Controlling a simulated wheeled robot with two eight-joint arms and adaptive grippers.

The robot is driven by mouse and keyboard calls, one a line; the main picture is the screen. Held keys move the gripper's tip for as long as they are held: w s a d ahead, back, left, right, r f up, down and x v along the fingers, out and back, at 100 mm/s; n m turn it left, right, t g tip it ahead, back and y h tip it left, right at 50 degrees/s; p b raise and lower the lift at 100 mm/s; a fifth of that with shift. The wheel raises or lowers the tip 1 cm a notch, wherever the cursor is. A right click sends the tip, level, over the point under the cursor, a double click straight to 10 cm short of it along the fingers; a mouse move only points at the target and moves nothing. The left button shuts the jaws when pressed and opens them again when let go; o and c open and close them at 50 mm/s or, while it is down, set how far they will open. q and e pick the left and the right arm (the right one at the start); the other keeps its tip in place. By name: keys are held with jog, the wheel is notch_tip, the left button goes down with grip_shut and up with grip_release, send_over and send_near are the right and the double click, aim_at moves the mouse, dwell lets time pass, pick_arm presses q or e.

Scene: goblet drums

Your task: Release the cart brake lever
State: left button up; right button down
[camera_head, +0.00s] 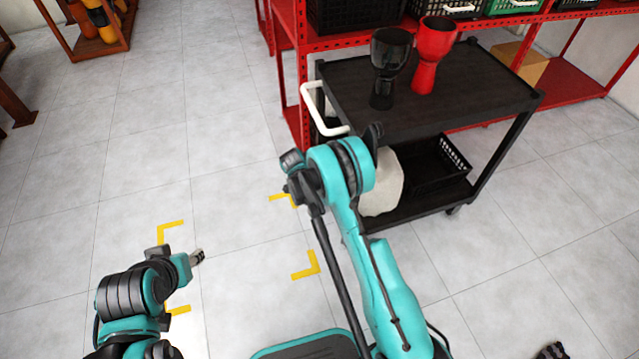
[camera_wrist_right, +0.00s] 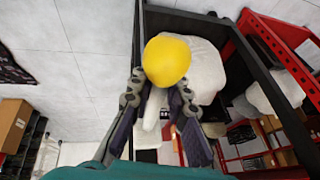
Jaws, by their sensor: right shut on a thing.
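The black cart (camera_head: 445,118) stands ahead with its white push handle (camera_head: 308,100). The brake lever (camera_wrist_right: 151,108) shows in the right wrist view as a pale stem ending in a round yellow knob (camera_wrist_right: 166,60). My right gripper (camera_wrist_right: 158,85) is shut on the lever, its dark fingers on either side of the stem just under the knob. In the head view my right arm covers the lever and most of this gripper. My left arm hangs at the lower left; its small grey tip (camera_head: 197,256) is clear of the cart, and its finger opening cannot be made out.
Black (camera_head: 390,62) and red (camera_head: 434,52) goblet drums stand on the cart top. A white sack (camera_head: 384,190) and a black crate (camera_head: 432,160) are on its lower shelf. Red shelving (camera_head: 292,70) stands behind. The floor to the left is clear, with yellow corner marks (camera_head: 308,268).

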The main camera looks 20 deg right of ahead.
notch_tip(320, 180, up, 3)
jog(key=y+p, duration=0.1)
jog(key=y, duration=0.1)
jog(key=shift+f+y, duration=0.1)
jog(key=shift+y, duration=0.3)
jog(key=r+y, duration=0.2)
jog(key=shift+d+r+m+y, duration=0.1)
jog(key=shift+d+m+y, duration=0.2)
jog(key=shift+d, duration=0.05)
jog(key=shift+d+r+p, duration=0.2)
jog(key=shift+r+p, duration=0.1)
jog(key=shift+r, duration=0.2)
jog(key=c, duration=1.4)
grip_release()
jog(key=shift+c, duration=0.2)
jog(key=shift+r, duration=0.1)
jog(key=v, duration=1.2)
